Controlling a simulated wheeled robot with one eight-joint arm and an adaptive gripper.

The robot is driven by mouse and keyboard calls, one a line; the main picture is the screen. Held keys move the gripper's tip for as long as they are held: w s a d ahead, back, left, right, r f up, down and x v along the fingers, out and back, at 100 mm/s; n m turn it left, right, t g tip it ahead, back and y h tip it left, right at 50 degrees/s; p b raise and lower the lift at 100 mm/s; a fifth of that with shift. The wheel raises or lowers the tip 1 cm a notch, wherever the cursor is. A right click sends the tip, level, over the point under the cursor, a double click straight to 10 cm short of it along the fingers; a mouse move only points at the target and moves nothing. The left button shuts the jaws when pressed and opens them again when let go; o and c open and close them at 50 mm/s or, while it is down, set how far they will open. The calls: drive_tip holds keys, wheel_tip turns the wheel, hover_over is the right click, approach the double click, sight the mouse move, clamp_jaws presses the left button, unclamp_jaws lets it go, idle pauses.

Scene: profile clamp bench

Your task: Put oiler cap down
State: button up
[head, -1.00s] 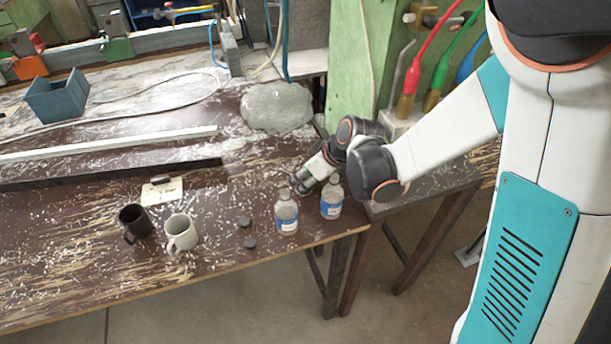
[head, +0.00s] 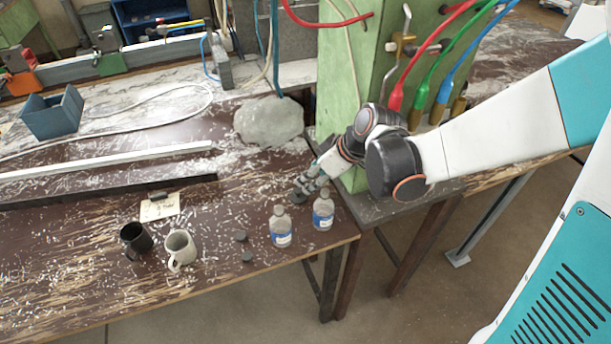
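Two clear bottles with blue labels stand upright near the table's right front corner, a left bottle (head: 281,230) and a right bottle (head: 323,212). Two small dark round caps, a rear one (head: 240,236) and a front one (head: 247,257), lie on the table left of the bottles. My gripper (head: 299,192) is just behind the bottles, above the gap between them and apart from the left bottle's top. Its fingertips are small and dark here, so I cannot tell whether they hold a cap.
A black mug (head: 136,241) and a beige mug (head: 180,250) stand left of the caps. A note card (head: 160,207) lies behind them. A grey rock-like lump (head: 270,122) and a green column (head: 345,80) stand behind my gripper. Wood shavings litter the table.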

drive_tip(key=shift+v, duration=1.15)
drive_tip(key=shift+r, duration=0.1)
drive_tip(key=s+d+r+m+t+h, duration=0.1)
drive_tip(key=s+d+r+m+h, duration=0.1)
drive_tip(key=s+d+r+m, duration=0.3)
drive_tip(key=s+d+r+m+t+h, duration=0.1)
drive_tip(key=s+d+r+m+h, duration=0.2)
drive_tip(key=s+d+r, duration=0.3)
drive_tip(key=s+m, duration=0.1)
drive_tip(key=s, duration=0.4)
drive_tip(key=shift+s+d+m+t, duration=0.25)
drive_tip(key=shift+m+t, duration=0.15)
